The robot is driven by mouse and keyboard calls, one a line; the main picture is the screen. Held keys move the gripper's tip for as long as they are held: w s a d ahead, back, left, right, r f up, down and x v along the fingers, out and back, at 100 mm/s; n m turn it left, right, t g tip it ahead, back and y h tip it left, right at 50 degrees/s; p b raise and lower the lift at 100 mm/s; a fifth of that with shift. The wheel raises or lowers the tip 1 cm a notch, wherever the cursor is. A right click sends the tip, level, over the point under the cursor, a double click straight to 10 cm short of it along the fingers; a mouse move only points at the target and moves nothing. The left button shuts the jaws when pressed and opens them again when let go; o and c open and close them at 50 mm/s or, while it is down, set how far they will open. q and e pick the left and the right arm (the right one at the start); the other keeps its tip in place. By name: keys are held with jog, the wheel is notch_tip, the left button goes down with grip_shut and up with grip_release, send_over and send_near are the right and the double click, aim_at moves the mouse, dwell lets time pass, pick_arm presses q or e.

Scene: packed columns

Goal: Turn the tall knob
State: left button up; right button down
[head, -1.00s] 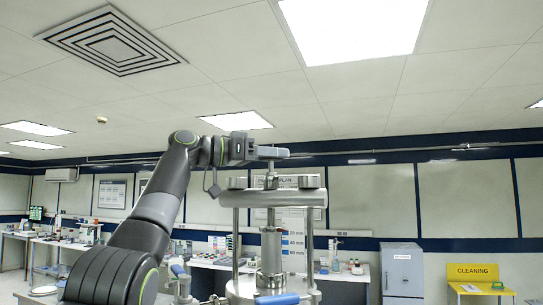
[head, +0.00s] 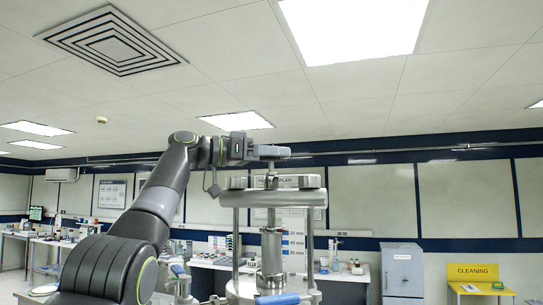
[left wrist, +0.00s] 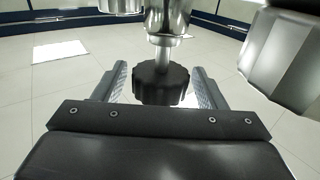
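A steel press-like column (head: 271,250) stands in the middle of the head view, with two side posts and a thick top plate (head: 300,198). A thin stem rises through the plate. My left gripper (head: 272,153) is at the stem's top, reaching in from the left. In the left wrist view, a black ribbed knob (left wrist: 160,83) sits on the end of a steel stem, between the two fingers of my left gripper (left wrist: 160,92). The fingers stand apart, with a visible gap beside the knob. In the head view the knob is hidden at the fingers. My right gripper is out of view.
A blue handle (head: 277,299) shows at the column's foot. Lab benches with small items line the back wall. A grey cabinet (head: 402,272) and a yellow cleaning stand (head: 474,272) are at right.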

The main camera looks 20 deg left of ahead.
pick_arm(q)
jog(key=shift+a, duration=0.1)
jog(key=shift+s+a+f+b, duration=0.1)
jog(key=shift+s+a+b, duration=0.15)
jog(key=shift+a+b, duration=0.05)
jog(key=b+v, duration=0.3)
jog(key=v, duration=1.3)
jog(key=shift+s+a, duration=0.2)
jog(key=shift+d, duration=0.1)
